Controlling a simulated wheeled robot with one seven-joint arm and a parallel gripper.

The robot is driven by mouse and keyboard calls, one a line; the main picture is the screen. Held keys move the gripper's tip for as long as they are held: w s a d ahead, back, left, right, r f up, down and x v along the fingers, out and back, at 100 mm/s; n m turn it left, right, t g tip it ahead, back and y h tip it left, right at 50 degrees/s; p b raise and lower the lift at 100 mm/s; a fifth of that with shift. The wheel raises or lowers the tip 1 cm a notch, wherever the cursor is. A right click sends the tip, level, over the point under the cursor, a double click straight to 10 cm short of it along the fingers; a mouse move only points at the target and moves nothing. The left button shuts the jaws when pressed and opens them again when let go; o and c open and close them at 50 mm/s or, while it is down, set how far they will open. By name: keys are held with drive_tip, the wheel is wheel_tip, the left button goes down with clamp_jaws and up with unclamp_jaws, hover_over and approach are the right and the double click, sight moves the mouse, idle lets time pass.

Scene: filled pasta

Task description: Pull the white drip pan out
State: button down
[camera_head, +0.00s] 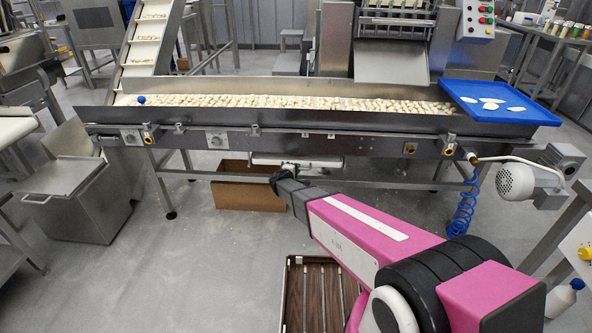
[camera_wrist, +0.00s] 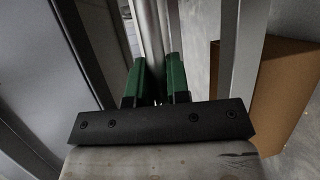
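The white drip pan (camera_head: 305,161) hangs low under the middle of the conveyor in the head view, a thin pale strip seen edge-on. My gripper (camera_head: 284,170) reaches its front left part, and the dark wrist hides most of the contact. In the wrist view, the two green fingers of my gripper (camera_wrist: 156,82) stand a small gap apart. A pale grey bar (camera_wrist: 151,35) runs up the picture between them. I cannot tell whether the fingers touch it or whether it belongs to the pan.
The steel conveyor (camera_head: 330,123) carries rows of pasta above the pan. A brown cardboard box (camera_head: 235,190) stands on the floor below and also shows in the wrist view (camera_wrist: 285,85). A blue tray (camera_head: 520,112) sits at the conveyor's right end. The floor before the conveyor is mostly clear.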

drive_tip(key=s, duration=2.9)
drive_tip(key=shift+a, duration=0.45)
drive_tip(key=shift+w, duration=0.1)
drive_tip(key=c, duration=1.1)
unclamp_jaws()
drive_tip(key=v, duration=1)
drive_tip(key=shift+s+a, duration=0.2)
drive_tip(key=shift+s, duration=0.15)
